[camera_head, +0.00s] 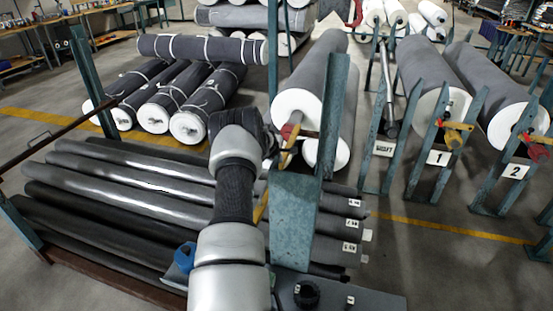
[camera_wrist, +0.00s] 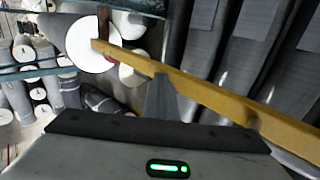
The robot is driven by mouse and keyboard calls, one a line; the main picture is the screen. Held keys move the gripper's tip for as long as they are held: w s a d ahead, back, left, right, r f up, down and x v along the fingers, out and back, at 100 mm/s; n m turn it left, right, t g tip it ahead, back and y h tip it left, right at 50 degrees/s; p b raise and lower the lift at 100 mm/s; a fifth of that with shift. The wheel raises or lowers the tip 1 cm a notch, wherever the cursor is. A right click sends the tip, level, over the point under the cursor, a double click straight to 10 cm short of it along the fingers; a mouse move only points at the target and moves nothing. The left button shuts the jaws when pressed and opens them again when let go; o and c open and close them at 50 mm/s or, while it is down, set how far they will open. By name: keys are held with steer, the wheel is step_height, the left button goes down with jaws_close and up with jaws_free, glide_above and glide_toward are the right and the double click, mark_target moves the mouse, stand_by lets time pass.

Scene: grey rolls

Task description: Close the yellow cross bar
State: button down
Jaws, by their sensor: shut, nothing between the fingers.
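The yellow cross bar (camera_wrist: 215,95) runs diagonally across the wrist view, from a red-brown piece at its upper left end down to the right edge. My gripper (camera_wrist: 161,82) is shut, with its grey fingertips right at the lower edge of the bar. I cannot tell whether they touch it. In the head view a short part of the yellow cross bar (camera_head: 290,148) shows beside a teal post, near the white roll ends. The post and my arm hide much of the bar, and my wrist hides the fingers there.
A teal upright post (camera_head: 334,110) stands just right of my arm. Long dark rolls (camera_head: 130,190) lie in a low rack at left. Large grey rolls (camera_head: 425,70) sit behind teal stands at right. Open floor (camera_head: 425,265) lies at the lower right.

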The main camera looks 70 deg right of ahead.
steer(key=shift+s+a+f, duration=0.2)
steer(key=shift+f, duration=0.35)
steer(key=shift+a+r, duration=0.15)
steer(key=shift+a, duration=0.05)
steer(key=w+d+r+v, duration=0.1)
steer(key=v, duration=1.6)
steer(key=shift+s+a, duration=0.2)
steer(key=shift+s, duration=0.1)
steer(key=shift+r, duration=0.15)
